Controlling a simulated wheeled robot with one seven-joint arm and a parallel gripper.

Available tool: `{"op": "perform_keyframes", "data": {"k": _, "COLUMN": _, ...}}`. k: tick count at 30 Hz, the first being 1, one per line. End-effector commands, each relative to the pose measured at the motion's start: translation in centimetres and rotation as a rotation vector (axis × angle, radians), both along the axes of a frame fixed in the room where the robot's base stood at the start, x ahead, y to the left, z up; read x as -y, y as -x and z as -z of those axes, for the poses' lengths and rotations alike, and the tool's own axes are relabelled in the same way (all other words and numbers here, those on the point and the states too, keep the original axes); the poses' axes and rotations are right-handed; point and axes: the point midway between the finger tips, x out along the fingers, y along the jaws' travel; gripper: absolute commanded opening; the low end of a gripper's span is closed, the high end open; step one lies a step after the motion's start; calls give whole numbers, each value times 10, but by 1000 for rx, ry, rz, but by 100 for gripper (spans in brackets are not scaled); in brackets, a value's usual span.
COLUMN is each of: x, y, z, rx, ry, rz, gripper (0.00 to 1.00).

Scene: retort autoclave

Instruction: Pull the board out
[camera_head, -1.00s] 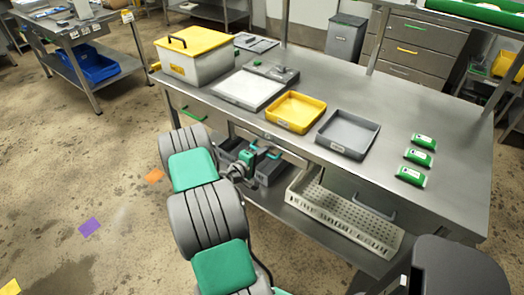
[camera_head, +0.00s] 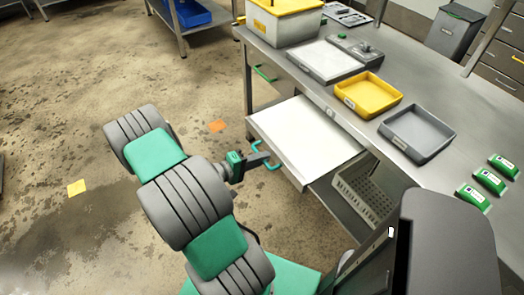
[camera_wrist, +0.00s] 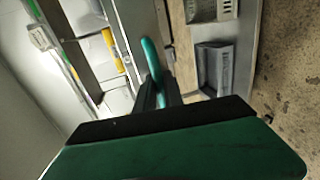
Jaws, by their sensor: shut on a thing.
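The board (camera_head: 308,138) is a flat white pull-out panel under the worktop. It sticks well out past the table's front edge and looks level. Its teal handle (camera_head: 272,164) is at the front edge, and it also shows in the wrist view (camera_wrist: 149,57). My gripper (camera_head: 260,160) is shut on this handle; in the wrist view its dark fingers (camera_wrist: 156,92) close around the lower part of it. The inner end of the board is hidden under the worktop.
The steel worktop (camera_head: 460,150) holds a yellow-lidded box (camera_head: 284,22), a yellow tray (camera_head: 368,95), a grey tray (camera_head: 417,133) and several green packs (camera_head: 490,181). A white perforated basket (camera_head: 370,195) is on the lower shelf. The floor to the left is mostly clear.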

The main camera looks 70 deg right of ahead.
Motion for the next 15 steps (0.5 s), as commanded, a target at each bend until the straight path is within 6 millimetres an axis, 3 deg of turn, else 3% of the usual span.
{"op": "perform_keyframes", "data": {"k": 15, "x": -6, "y": 0, "z": 0, "rx": 0, "ry": 0, "rz": 17, "gripper": 0}}
